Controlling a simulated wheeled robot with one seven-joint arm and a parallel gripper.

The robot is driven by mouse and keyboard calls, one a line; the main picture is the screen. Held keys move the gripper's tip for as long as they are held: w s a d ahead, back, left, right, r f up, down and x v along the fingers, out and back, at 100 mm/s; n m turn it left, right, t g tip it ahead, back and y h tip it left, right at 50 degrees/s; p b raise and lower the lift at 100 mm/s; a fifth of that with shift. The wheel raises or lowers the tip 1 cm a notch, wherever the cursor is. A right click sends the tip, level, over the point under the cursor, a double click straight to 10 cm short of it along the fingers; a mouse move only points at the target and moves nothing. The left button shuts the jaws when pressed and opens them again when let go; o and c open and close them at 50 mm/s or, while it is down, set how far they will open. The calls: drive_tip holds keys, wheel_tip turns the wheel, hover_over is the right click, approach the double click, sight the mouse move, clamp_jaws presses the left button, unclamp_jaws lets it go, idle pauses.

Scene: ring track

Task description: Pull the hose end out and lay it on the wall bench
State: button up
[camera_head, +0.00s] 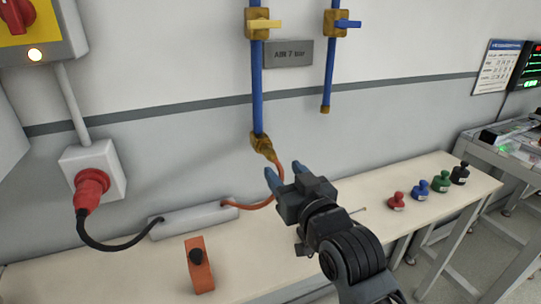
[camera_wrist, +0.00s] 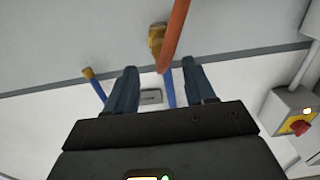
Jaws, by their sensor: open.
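A blue pipe (camera_head: 257,88) comes down the wall to a brass fitting (camera_head: 260,142), where the hose end (camera_head: 268,153) is seated at a slant. The orange hose (camera_head: 254,206) hangs from it down to the bench, partly hidden by my gripper. My gripper (camera_head: 285,170) is open, just below and right of the fitting. In the wrist view, the hose (camera_wrist: 175,35) and brass fitting (camera_wrist: 157,36) lie beyond and between the fingertips; whether a finger touches the hose cannot be told. The wall bench (camera_head: 345,195) runs below.
A grey box (camera_head: 190,219) and an orange clamp-like item (camera_head: 199,265) occupy the bench's left part. Red, blue, green and black knobbed weights (camera_head: 397,201) stand at right. A second blue pipe (camera_head: 329,70) ends higher up. The bench between my gripper and the weights looks mostly clear.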

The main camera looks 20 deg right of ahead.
sight(276, 161)
drive_tip(key=shift+w+b, duration=0.45)
drive_tip(key=shift+w, duration=3.45)
drive_tip(key=shift+c, duration=0.5)
clamp_jaws()
drive_tip(key=shift+s, duration=0.1)
drive_tip(key=shift+s+p, duration=1)
drive_tip(key=shift+s, duration=1.9)
drive_tip(key=shift+s, duration=0.1)
